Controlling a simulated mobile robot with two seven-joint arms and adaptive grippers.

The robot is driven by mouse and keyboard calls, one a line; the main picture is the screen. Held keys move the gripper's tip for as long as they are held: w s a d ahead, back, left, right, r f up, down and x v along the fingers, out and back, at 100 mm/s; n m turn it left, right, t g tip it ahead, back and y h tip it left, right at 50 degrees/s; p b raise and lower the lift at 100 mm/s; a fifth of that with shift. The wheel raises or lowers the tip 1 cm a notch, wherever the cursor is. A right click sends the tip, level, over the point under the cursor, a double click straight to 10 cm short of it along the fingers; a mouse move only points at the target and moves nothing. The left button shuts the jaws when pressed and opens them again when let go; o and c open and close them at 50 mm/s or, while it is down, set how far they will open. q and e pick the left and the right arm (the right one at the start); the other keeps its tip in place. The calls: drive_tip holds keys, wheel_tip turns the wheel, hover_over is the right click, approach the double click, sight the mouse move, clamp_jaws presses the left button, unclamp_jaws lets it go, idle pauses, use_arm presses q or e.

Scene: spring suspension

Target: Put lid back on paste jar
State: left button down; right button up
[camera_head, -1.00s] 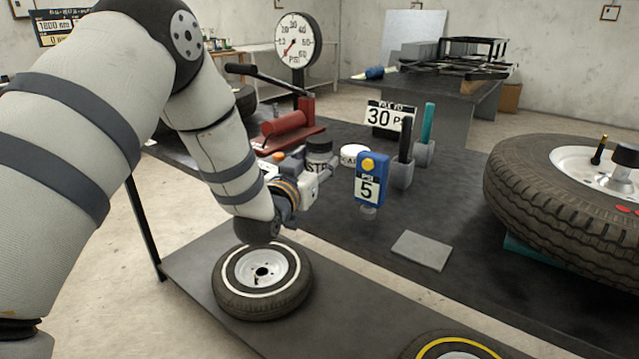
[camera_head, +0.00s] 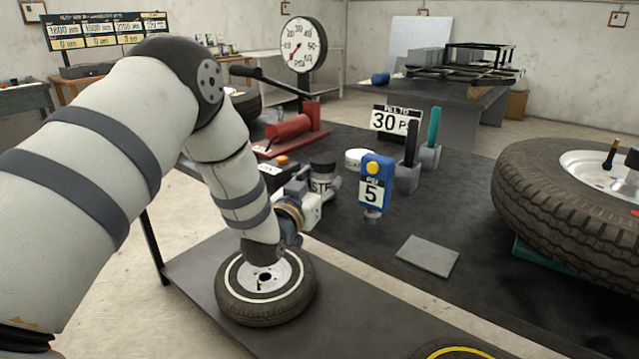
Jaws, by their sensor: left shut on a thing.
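I cannot tell whether the dark top is a lid or the jar's rim. I cannot tell whether the jar's base touches the bench. My right gripper is not in view.
A round white container (camera_head: 357,158), a blue gauge (camera_head: 374,185) marked 5 and grey holders (camera_head: 407,178) stand right of the jar. A red pump (camera_head: 290,130) is behind. A small wheel (camera_head: 262,290) lies below my arm.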

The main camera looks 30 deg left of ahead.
use_arm(q)
drive_tip(key=shift+f, duration=0.2)
drive_tip(key=c, duration=0.8)
unclamp_jaws()
drive_tip(key=shift+o, duration=0.2)
drive_tip(key=shift+r, duration=0.3)
drive_tip(key=s+d+p, duration=0.1)
drive_tip(key=s+d, duration=0.1)
drive_tip(key=s, duration=1)
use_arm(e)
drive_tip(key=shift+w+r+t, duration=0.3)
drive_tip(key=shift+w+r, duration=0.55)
use_arm(q)
drive_tip(key=shift+w+d+f, duration=0.1)
